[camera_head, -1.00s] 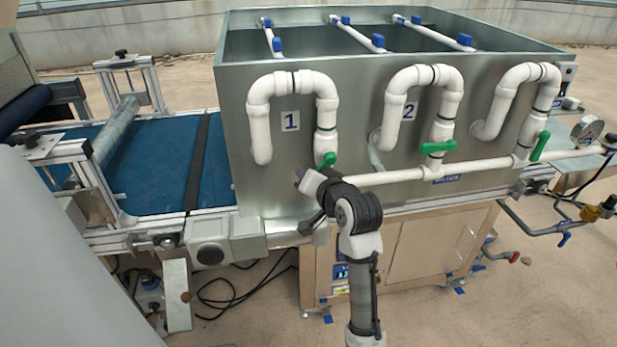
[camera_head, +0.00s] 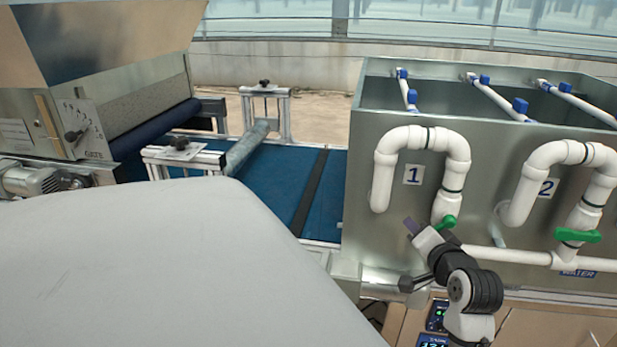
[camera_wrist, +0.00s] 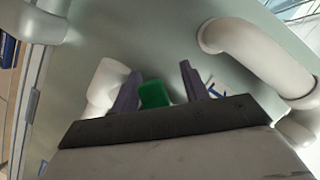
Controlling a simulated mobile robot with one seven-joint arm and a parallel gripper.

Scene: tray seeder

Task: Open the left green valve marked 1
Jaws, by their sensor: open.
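The green valve handle (camera_head: 446,223) under the pipe loop marked 1 (camera_head: 413,175) sits on the white pipe at the front of the metal tank. My gripper (camera_head: 412,226) is just left of and in front of this handle in the head view. In the wrist view my gripper (camera_wrist: 159,72) is open, with its two purple-grey fingers apart. The green handle (camera_wrist: 153,95) shows between the fingers, nearer the left one. I cannot tell whether a finger touches it. The lower part of the handle is hidden behind the gripper body.
A second green valve (camera_head: 578,235) sits to the right under the pipe marked 2 (camera_head: 547,187). The metal tank wall (camera_head: 360,225) stands close behind the gripper. A blue conveyor belt (camera_head: 270,172) lies to the left. White pipes (camera_wrist: 255,50) run close beside the gripper.

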